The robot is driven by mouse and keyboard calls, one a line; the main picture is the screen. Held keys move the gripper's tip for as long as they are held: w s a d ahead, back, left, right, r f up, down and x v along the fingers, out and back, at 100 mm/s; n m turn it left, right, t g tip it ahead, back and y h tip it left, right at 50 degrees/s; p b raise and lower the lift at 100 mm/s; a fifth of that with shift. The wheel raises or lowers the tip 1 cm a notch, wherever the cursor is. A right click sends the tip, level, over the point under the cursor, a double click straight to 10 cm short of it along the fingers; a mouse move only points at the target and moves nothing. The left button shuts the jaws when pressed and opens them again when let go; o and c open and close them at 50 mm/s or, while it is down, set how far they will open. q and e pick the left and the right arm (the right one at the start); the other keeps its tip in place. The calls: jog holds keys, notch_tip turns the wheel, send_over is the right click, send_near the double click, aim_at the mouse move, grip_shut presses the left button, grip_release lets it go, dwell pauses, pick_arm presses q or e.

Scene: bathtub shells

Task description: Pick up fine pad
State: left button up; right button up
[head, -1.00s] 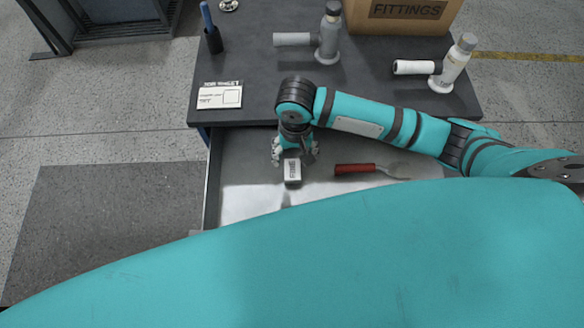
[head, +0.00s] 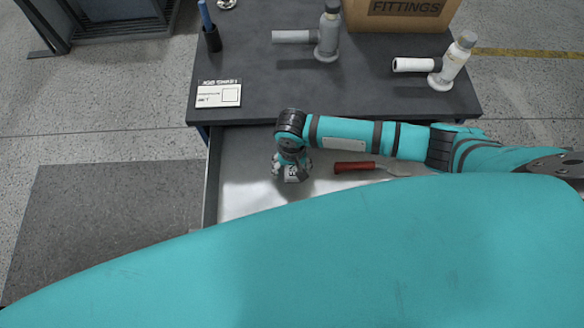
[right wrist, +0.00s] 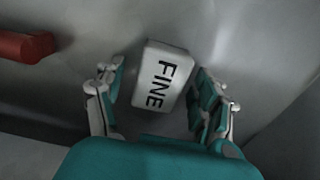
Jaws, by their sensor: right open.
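The fine pad (head: 292,177) is a small white block lettered FINE, lying in the open drawer. In the right wrist view the pad (right wrist: 161,77) lies between the two fingers, slightly tilted, with gaps on both sides. My right gripper (head: 291,167) is open and low over the pad, its fingers on either side of it. In the right wrist view the gripper (right wrist: 163,100) has its fingers spread. My arm and gripper hide part of the pad in the head view. My left gripper is not in view.
A red-handled tool (head: 355,166) lies in the drawer (head: 240,165), right of the pad.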

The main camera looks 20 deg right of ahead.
aim_at(292, 168)
jog(key=c, duration=1.3)
jog(key=shift+o, duration=0.2)
notch_tip(292, 168, up, 10)
jog(key=shift+r, duration=0.1)
